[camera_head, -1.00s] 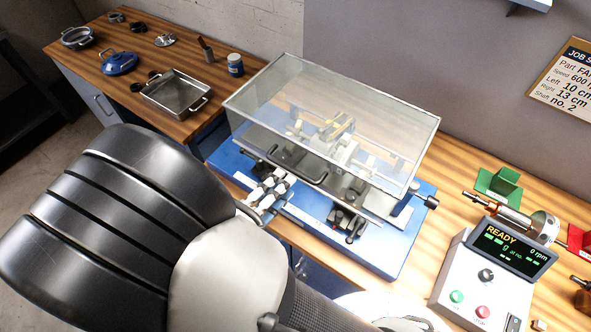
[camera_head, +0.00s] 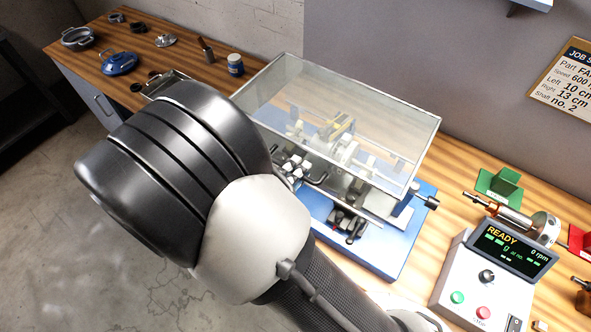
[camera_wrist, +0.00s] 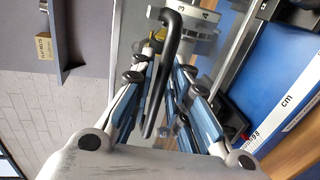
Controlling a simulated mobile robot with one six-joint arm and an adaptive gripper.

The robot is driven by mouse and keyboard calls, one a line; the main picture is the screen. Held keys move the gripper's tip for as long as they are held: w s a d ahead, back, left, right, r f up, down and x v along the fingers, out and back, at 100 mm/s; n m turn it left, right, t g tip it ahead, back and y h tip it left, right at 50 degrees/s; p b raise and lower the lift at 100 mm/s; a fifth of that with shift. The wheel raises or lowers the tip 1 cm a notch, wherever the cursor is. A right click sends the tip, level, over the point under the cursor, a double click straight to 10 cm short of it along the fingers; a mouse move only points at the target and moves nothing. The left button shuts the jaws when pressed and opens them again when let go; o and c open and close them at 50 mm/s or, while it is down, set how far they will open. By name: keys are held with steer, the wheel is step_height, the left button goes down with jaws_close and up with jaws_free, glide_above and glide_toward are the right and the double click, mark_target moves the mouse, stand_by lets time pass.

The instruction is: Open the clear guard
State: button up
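The clear guard (camera_head: 335,110) is a see-through box lowered over the blue balancing machine (camera_head: 400,235). Its black bar handle is mostly hidden behind my arm and gripper in the head view. In the wrist view the handle (camera_wrist: 168,62) runs lengthwise between the fingers of my gripper (camera_wrist: 166,70). The fingers stand apart on either side of the bar, with a gap visible on the right side. In the head view my gripper (camera_head: 294,168) is at the guard's front lower edge.
A control box (camera_head: 490,275) with a READY display stands at the right. A metal shaft (camera_head: 515,218) lies behind it near a green block (camera_head: 500,185). A blue jar (camera_head: 235,64) and a partly hidden tray (camera_head: 165,82) are at the left. The wall is behind the guard.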

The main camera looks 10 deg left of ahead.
mark_target(314, 139)
jaws_close()
steer(key=shift+r, duration=0.1)
stand_by(0.3)
steer(key=shift+w+r, duration=0.15)
steer(key=shift+r, duration=0.05)
steer(key=w+d+r+g+p, duration=0.1)
steer(key=w+r+p, duration=0.1)
steer(key=r, duration=0.1)
steer(key=w+d+r+g+p, duration=0.1)
steer(key=w+r+p, duration=0.1)
steer(key=r+p, duration=0.1)
steer(key=w+d+r+g+y+p, duration=0.1)
steer(key=w+r+p, duration=0.1)
steer(key=r+p, duration=0.1)
steer(key=shift+w+r, duration=0.25)
steer(key=shift+r, duration=0.15)
steer(key=w+d+r+g+p, duration=0.1)
steer(key=w+d+r+p, duration=0.1)
steer(key=w, duration=0.6)
steer(key=w+d+r+g+y+p, duration=0.1)
steer(key=w+d+r+p, duration=0.2)
steer(key=w+p, duration=0.3)
steer(key=w+d+r+g+p, duration=0.1)
steer(key=w+d+r+p, duration=0.2)
steer(key=w, duration=0.8)
steer(key=shift+d+g+y+p, duration=0.4)
steer(key=shift+d+p, duration=0.1)
steer(key=shift+d, duration=0.45)
